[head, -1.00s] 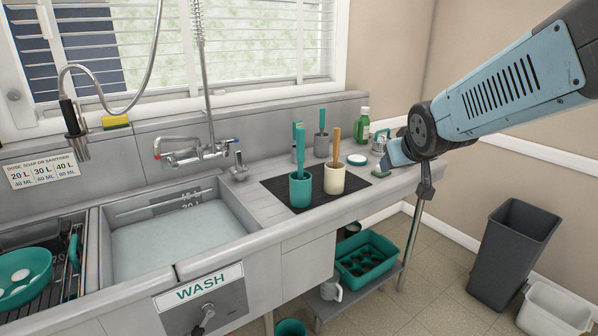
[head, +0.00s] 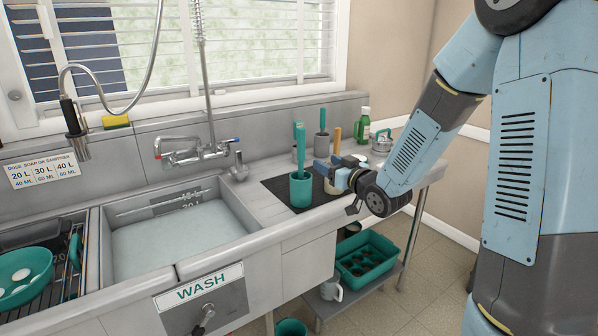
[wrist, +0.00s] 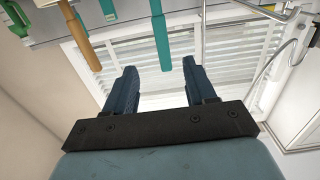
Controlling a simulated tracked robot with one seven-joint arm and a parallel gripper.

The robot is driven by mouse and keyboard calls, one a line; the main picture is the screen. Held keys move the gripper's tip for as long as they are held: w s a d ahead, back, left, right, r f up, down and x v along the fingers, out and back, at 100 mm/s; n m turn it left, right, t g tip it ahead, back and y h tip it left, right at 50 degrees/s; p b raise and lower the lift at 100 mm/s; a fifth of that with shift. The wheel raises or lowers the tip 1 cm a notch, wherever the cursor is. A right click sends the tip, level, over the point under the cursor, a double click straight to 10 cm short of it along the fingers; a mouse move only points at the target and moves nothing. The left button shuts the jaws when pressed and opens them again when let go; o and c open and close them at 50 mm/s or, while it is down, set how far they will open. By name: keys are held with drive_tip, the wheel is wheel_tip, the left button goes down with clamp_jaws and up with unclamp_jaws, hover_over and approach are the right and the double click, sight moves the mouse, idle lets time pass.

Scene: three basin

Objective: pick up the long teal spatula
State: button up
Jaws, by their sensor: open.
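The long teal spatula (head: 300,148) stands upright in a teal cup (head: 300,190) on the dark mat beside the sink. My gripper (head: 330,172) is just right of that cup, low against the cream cup's place, with its jaws pointing left. The wrist view shows my open jaws (wrist: 158,68) with nothing between them. The teal spatula's handle (wrist: 160,36) shows ahead of the jaws there, roughly in line with the gap. My gripper hides most of the cream cup.
A wooden handle (head: 337,140) stands behind my gripper; it also shows in the wrist view (wrist: 82,38). A grey cup (head: 321,146) with a handle is behind. The green bottle (head: 363,126) is at the back right. The water-filled sink (head: 180,238) lies left.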

sight(303, 148)
drive_tip(key=x, duration=0.8)
drive_tip(key=shift+r+x, duration=0.1)
drive_tip(key=shift+x, duration=1.4)
drive_tip(key=shift+r+x, duration=0.15)
drive_tip(key=shift+x, duration=1.3)
drive_tip(key=shift+s+a, duration=0.1)
drive_tip(key=shift+c, duration=0.3)
clamp_jaws()
drive_tip(key=shift+r, duration=0.1)
wheel_tip(303, 148, up, 18)
